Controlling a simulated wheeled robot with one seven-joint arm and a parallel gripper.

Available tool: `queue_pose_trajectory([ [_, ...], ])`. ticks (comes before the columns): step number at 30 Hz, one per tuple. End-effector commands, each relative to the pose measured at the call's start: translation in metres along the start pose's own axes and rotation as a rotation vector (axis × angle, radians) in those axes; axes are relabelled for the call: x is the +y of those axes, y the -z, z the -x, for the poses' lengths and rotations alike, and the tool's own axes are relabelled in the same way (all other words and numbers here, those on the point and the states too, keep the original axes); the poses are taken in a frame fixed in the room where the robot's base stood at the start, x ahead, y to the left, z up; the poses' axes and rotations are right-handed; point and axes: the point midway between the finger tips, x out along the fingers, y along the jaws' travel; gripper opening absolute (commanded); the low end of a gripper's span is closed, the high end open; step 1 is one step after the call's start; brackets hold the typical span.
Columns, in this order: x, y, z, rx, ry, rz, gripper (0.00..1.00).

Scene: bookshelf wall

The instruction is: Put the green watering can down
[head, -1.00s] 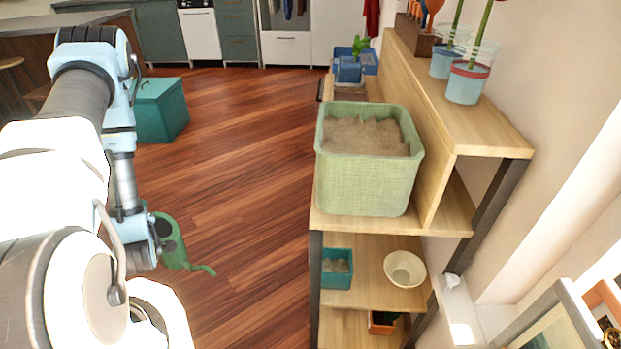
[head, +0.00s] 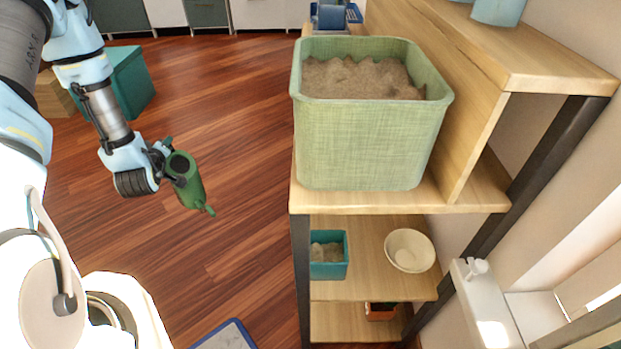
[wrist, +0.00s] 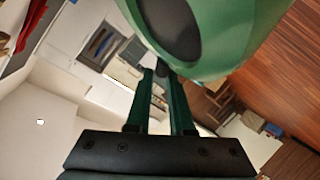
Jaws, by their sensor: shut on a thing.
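The green watering can (head: 190,188) hangs in the air over the wooden floor, left of the shelf, with its spout pointing down and right. My gripper (head: 168,163) is shut on it. In the wrist view the can (wrist: 235,25) fills the top, with its dark opening showing. My gripper's two fingers (wrist: 162,85) reach up to it; the exact contact is partly hidden by the can.
A wooden shelf (head: 470,195) stands at right, with a large green bin (head: 370,145) of soil on top. Lower boards hold a teal pot (head: 328,270) and a cream bowl (head: 409,250). A teal box (head: 130,85) stands at left. A blue-edged object (head: 230,335) lies below. The middle floor is clear.

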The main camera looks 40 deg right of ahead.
Motion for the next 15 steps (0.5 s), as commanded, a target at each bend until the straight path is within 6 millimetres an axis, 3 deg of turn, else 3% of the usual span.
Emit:
queue_pose_trajectory([
  [1, 0.013, -0.017, -0.013, -0.023, -0.040, -0.011, 0.00],
  [6, 0.067, -0.053, -0.035, -0.129, -0.157, -0.061, 0.00],
  [15, 0.154, -0.107, -0.046, -0.306, -0.342, -0.145, 0.00],
])
